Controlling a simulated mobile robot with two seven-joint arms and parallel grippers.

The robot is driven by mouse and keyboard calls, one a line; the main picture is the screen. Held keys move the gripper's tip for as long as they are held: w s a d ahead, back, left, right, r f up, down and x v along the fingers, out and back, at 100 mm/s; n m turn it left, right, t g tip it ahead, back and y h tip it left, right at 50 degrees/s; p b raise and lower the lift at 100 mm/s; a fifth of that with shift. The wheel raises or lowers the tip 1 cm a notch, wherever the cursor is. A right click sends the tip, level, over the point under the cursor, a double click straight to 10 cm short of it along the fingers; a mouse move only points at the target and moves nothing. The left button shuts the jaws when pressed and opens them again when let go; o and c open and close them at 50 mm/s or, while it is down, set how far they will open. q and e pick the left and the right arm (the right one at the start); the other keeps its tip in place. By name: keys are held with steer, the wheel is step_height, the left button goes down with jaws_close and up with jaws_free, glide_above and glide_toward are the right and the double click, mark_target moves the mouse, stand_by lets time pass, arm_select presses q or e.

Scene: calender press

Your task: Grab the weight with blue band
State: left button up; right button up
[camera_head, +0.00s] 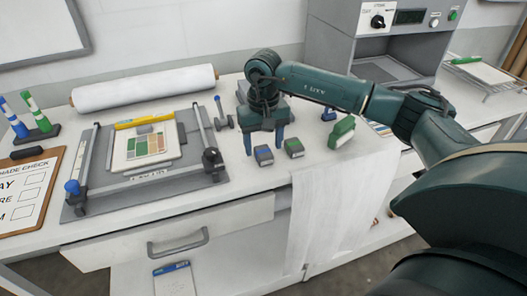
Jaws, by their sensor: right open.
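The small dark grey weight with a blue band (263,156) sits on the white table, right of the flat press frame. A similar weight with a green band (294,148) stands close to its right. My right gripper (263,143) points down above and around the back of the blue-banded weight. Its two blue-tipped fingers are spread apart with nothing held between them. I cannot tell how far the fingertips are above the table. My left gripper is not in view.
The grey press frame (200,181) holds a colour-swatch card (150,147) on the left. A white roll (145,88) lies behind it. A white cloth (325,205) hangs over the front edge. A grey machine (335,40) stands behind.

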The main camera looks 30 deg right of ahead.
steer(key=shift+f, duration=0.9)
steer(key=shift+w+r, duration=0.1)
jaws_close()
